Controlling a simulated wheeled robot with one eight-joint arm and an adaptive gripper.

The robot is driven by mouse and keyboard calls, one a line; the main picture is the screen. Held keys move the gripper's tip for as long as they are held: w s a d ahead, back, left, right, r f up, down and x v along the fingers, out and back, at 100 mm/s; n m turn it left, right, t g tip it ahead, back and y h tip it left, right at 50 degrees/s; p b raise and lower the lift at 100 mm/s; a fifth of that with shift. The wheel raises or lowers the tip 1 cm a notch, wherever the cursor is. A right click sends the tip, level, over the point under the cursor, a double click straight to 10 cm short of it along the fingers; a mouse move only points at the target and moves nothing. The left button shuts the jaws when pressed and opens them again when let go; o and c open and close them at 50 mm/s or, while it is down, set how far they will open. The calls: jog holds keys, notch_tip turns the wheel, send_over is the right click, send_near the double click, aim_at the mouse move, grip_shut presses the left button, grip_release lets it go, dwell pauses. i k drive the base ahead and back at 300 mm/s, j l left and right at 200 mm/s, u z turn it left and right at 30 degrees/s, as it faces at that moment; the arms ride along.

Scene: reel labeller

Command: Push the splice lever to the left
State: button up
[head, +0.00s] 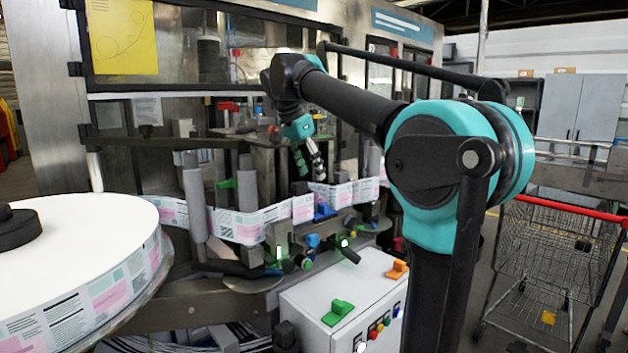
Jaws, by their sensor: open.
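My gripper (309,166) hangs fingers-down in front of the machine, below the teal wrist. Its two fingers are apart and nothing shows between them. It is above the label web (305,207), behind the white control box. I cannot tell which part is the splice lever. Candidates are a black handle with a lit green end (346,248), a blue part (323,212) under the web, and a green lever (338,312) and an orange lever (397,269) on the control box. My gripper appears apart from all of these.
A large label reel (75,235) fills the lower left. Grey rollers (195,205) guide the web. The white control box (310,298) with coloured buttons stands in front. A shopping cart (545,250) stands at the right. Machine frame and guard bars surround my gripper.

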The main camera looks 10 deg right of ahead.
aim_at(351, 254)
jog(key=k, duration=0.95)
